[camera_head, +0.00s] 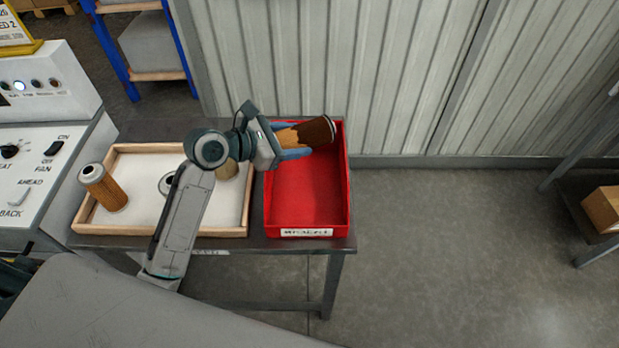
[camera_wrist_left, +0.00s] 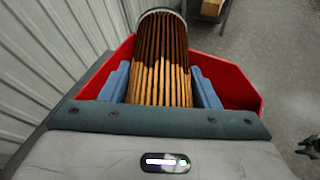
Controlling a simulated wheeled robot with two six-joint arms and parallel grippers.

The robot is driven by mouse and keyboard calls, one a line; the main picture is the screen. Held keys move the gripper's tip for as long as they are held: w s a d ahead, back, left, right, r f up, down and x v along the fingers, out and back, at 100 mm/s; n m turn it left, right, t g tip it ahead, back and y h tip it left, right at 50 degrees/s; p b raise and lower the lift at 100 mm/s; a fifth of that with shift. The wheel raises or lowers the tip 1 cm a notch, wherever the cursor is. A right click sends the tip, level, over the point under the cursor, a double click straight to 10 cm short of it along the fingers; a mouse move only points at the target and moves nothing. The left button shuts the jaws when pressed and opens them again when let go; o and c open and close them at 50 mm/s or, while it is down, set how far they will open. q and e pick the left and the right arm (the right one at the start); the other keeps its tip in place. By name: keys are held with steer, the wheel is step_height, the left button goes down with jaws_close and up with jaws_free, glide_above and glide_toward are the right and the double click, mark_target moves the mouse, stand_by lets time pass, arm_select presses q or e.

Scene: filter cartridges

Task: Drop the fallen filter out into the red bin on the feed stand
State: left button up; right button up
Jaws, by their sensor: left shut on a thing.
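My left gripper (camera_head: 290,142) is shut on a filter (camera_head: 318,132) with brown pleats and a pale end cap. The filter lies sideways in the jaws, over the back part of the red bin (camera_head: 342,190). In the left wrist view the pleated filter (camera_wrist_left: 160,75) sits between two blue fingers, with the red bin (camera_wrist_left: 235,82) below and around it. The filter's pleats are dark brown toward the far end and lighter tan nearer the gripper. The bin's visible floor is empty and a white label is on its front.
A wooden-rimmed white tray (camera_head: 120,229) stands left of the bin on the dark feed stand (camera_head: 262,243). One filter (camera_head: 103,188) stands upright at its left; others are partly hidden by my arm. A control panel (camera_head: 30,150) is at far left, a corrugated wall (camera_head: 330,60) behind.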

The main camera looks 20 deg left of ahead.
arm_select(q)
steer(key=o, duration=1.1)
steer(key=shift+a, duration=0.1)
steer(key=shift+s+a, duration=0.15)
steer(key=shift+s, duration=0.1)
steer(key=b+v, duration=0.1)
steer(key=v, duration=0.9)
steer(key=shift+b, duration=0.3)
arm_select(e)
steer(key=shift+w+d+f, duration=0.2)
steer(key=shift+w+f, duration=0.15)
steer(key=shift+f, duration=0.4)
arm_select(q)
steer(key=shift+r, duration=0.15)
arm_select(e)
steer(key=shift+d, duration=0.25)
arm_select(q)
steer(key=shift+s+a, duration=0.1)
arm_select(e)
steer(key=shift+s, duration=0.1)
